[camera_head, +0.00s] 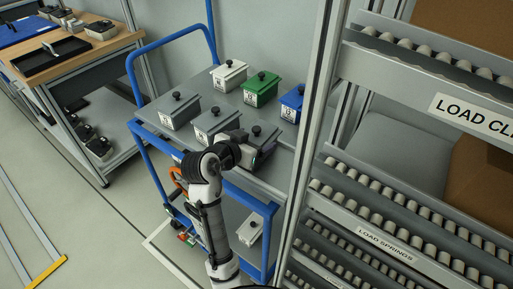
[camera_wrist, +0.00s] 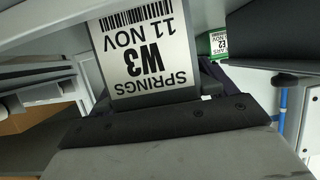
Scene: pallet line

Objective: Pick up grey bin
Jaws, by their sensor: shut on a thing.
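A grey bin (camera_head: 271,134) with a black knob stands at the front right of the blue-framed cart's top shelf, partly covered by my gripper (camera_head: 262,150). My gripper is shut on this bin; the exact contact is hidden. In the wrist view a bin front with a white label (camera_wrist: 150,58) reading "SPRINGS 11 NOV W3", upside down, is close to the camera. Two more grey bins, one at the left (camera_head: 179,112) and one in the middle (camera_head: 212,125), stand in the same row.
Behind the grey row stand a white bin (camera_head: 229,75), a green bin (camera_head: 261,88) and a blue bin (camera_head: 292,104). A roller rack (camera_head: 400,215) with an upright post rises close to the right of the cart. A workbench (camera_head: 75,55) stands at the left. Floor between is open.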

